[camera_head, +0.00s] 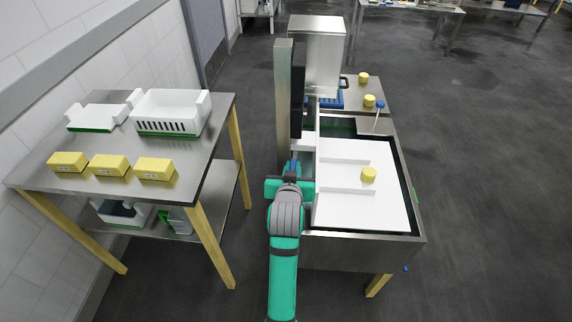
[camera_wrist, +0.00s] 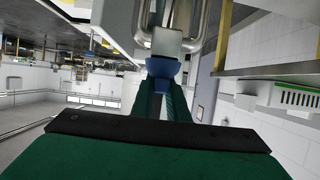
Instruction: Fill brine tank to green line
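The brine tank appears to be the steel basin (camera_head: 360,250) on the right in the head view, with a dark, greenish inner edge. White stepped panels (camera_head: 345,205) cover most of its inside. No green line can be made out clearly. My gripper (camera_head: 291,172) is at the tank's left side, beside the steel column.
A steel column (camera_head: 284,100) and tall steel box (camera_head: 318,50) stand behind my gripper. A yellow cylinder (camera_head: 368,175) sits on the panels. On the left, a table (camera_head: 190,145) holds yellow blocks (camera_head: 109,165) and white trays (camera_head: 172,110). The floor at right is clear.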

